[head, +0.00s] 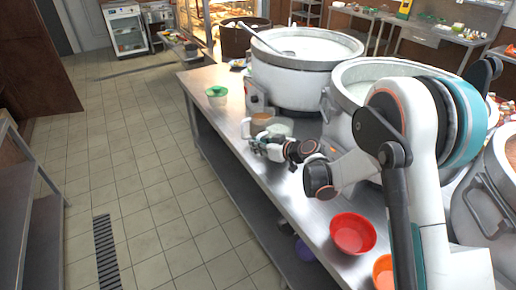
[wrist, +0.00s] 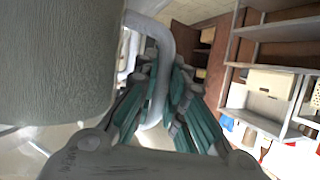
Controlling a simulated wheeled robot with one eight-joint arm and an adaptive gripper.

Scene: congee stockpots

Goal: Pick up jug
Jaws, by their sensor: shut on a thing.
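The jug (wrist: 60,65) fills the left of the wrist view as a large grey, finely textured body. Its curved grey handle (wrist: 162,50) runs down between the green-lined fingers of my gripper (wrist: 158,112). The fingers are closed around the handle. In the head view my gripper (head: 262,143) is low over the near-left edge of the steel table. A small container with a brownish top (head: 261,120), seemingly the jug, shows just behind it, partly hidden. I cannot tell whether the jug touches the table.
The steel table (head: 222,83) carries large stockpots (head: 290,80) behind my gripper. A green-lidded container (head: 217,95) stands farther left, and a red bowl (head: 353,233) nearer. The tiled floor (head: 130,160) to the left is clear.

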